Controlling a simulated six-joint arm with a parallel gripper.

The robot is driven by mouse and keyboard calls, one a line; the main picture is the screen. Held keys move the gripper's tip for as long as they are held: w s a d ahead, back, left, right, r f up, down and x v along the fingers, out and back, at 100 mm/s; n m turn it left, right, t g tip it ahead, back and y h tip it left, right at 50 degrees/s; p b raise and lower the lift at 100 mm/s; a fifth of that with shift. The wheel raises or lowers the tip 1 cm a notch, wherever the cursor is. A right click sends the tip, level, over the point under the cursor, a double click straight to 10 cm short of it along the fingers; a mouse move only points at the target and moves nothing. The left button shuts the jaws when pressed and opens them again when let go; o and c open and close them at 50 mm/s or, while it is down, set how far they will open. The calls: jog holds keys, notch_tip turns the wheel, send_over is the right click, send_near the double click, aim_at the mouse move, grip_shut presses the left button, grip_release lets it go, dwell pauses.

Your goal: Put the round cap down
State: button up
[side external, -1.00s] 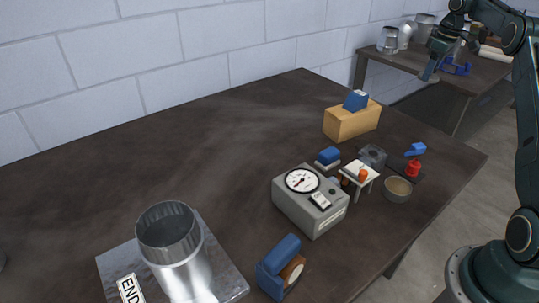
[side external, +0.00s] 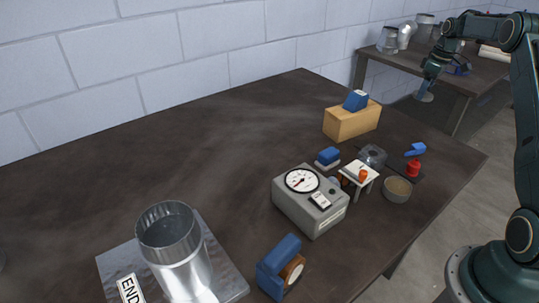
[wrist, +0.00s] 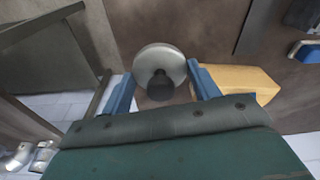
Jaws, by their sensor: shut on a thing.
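The round cap (wrist: 150,57) is a pale grey disc with a dark knob in its middle. In the wrist view it lies between the two blue fingers of my gripper (wrist: 161,72), which is shut on it. In the side view my gripper (side external: 429,83) hangs in the air at the upper right, with the cap (side external: 425,97) small under it, beyond the far right edge of the dark table. The cap is clear of the tabletop. Its underside and the exact finger contact are hidden.

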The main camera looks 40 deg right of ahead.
send_over(410, 131)
jog(key=f, duration=0.9)
jog(key=shift+s+f, duration=0.1)
jog(key=shift+s, duration=0.1)
jog(key=shift+f, duration=0.1)
jog(key=shift+f, duration=2)
jog(key=shift+f, duration=0.1)
jog(key=o, duration=1)
jog(key=r, duration=0.4)
jog(key=s+r, duration=0.1)
jog(key=r, duration=0.7)
jog(key=shift+s+d, duration=0.1)
jog(key=shift+s, duration=0.15)
